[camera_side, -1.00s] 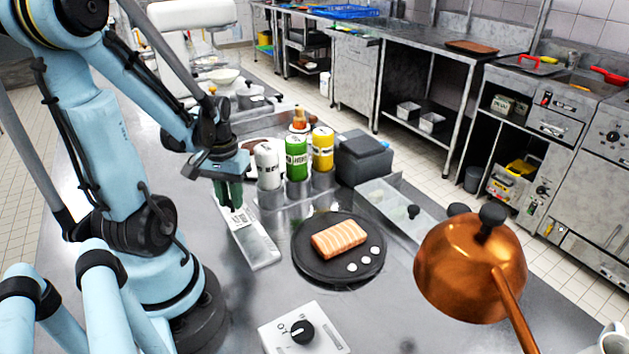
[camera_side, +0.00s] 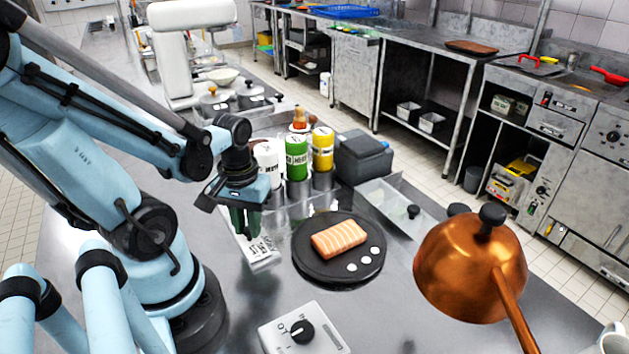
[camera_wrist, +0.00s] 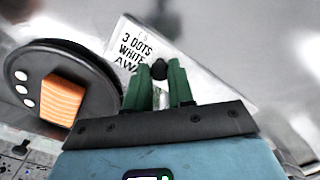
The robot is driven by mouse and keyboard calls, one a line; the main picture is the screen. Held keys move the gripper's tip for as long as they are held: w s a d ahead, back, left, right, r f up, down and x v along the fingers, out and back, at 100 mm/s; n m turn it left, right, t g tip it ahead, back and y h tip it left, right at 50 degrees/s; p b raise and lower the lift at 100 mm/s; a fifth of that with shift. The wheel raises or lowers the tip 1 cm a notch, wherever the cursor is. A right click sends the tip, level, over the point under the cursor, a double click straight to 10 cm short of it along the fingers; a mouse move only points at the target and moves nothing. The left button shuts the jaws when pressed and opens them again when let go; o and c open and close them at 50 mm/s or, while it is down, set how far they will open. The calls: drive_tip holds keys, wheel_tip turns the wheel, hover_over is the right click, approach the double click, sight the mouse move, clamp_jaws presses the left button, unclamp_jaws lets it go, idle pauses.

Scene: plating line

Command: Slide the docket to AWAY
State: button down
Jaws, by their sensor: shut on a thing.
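The docket (camera_side: 260,253) is a white printed slip at the near end of a metal rail, left of the dark round plate. In the wrist view the docket (camera_wrist: 136,46) reads "3 DOTS", "WHITE" and a line starting "AWA", partly hidden by a finger. The rail (camera_wrist: 207,88) runs on to the right there. My gripper (camera_side: 245,222) is down over the rail. In the wrist view my gripper (camera_wrist: 159,82) has its green fingers shut on a dark knob (camera_wrist: 159,69) beside the docket's print.
The dark plate (camera_side: 350,275) bears a salmon piece (camera_side: 339,239) and three white dots. Behind it stand white, green (camera_side: 297,158) and yellow (camera_side: 322,149) bottles in a metal rack. A dial box (camera_side: 304,331) is in front.

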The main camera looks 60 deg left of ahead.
drive_tip(key=shift+d, duration=0.45)
drive_tip(key=c, duration=1)
unclamp_jaws()
drive_tip(key=shift+r, duration=0.1)
drive_tip(key=shift+r, duration=5.95)
drive_tip(key=w+d+m+t, duration=0.2)
drive_tip(key=w+m, duration=0.1)
drive_tip(key=w, duration=0.1)
drive_tip(key=w+d+f+m+t, duration=0.1)
drive_tip(key=w+d+m+t, duration=0.1)
drive_tip(key=w+d+m, duration=0.1)
drive_tip(key=w+d+m+t, duration=0.2)
drive_tip(key=w+m+t, duration=0.1)
drive_tip(key=w, duration=0.2)
drive_tip(key=shift+w+d+f, duration=0.15)
drive_tip(key=shift+d+f, duration=0.05)
drive_tip(key=shift+d, duration=0.15)
